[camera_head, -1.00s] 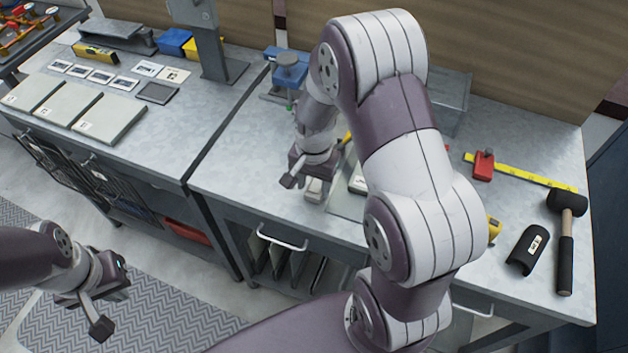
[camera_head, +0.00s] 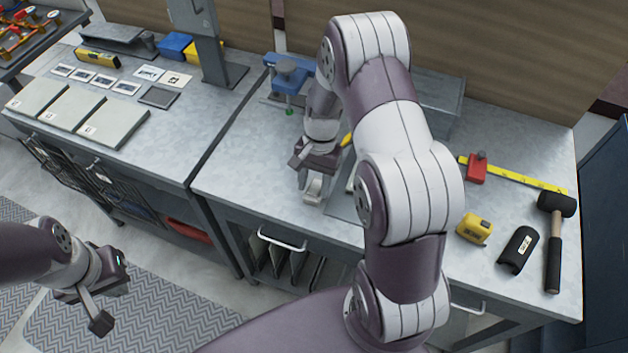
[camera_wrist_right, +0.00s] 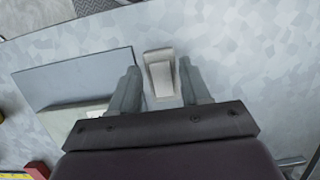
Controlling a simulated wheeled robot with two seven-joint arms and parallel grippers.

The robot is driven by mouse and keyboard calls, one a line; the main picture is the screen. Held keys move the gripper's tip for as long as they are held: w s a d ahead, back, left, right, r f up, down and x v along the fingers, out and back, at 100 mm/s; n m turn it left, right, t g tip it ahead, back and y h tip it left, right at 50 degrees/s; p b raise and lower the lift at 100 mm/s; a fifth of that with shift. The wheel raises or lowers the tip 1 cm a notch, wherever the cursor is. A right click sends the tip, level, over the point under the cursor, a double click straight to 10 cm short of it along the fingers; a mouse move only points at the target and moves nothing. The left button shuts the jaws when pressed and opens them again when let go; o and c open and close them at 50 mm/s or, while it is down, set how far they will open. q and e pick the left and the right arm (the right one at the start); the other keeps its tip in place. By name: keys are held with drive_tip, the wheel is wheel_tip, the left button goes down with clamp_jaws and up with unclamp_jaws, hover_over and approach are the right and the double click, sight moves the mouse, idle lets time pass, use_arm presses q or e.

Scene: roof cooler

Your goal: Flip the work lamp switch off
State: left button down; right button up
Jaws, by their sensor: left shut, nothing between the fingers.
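A small pale box with a raised rocker, which looks like the lamp switch (camera_wrist_right: 160,74), sits on the metal bench near its front edge. In the head view the switch (camera_head: 313,189) shows partly under my right gripper (camera_head: 312,180). In the right wrist view the right gripper (camera_wrist_right: 159,72) is open, with one finger on each side of the switch and gaps between. I cannot tell the rocker's position. My left gripper (camera_head: 99,318) is shut and empty, low at the left, away from the bench. The lamp itself is not identifiable.
A grey plate (camera_wrist_right: 75,80) lies beside the switch. A blue vise-like tool (camera_head: 290,75) stands behind. A yellow tape measure (camera_head: 473,229), black sleeve (camera_head: 516,250), mallet (camera_head: 555,240) and yellow rule (camera_head: 520,175) lie to the right. Bench space left of the switch is clear.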

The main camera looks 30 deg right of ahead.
drive_tip(key=v, duration=0.7)
drive_tip(key=shift+w+d+r+b, duration=0.1)
drive_tip(key=shift+b, duration=0.2)
wheel_tip(320, 180, up, 5)
drive_tip(key=p, duration=0.4)
hover_over(317, 183)
drive_tip(key=shift+w+d+r+p, duration=0.2)
drive_tip(key=shift+w+d+p, duration=0.15)
drive_tip(key=shift+d, duration=0.15)
drive_tip(key=shift+f, duration=0.1)
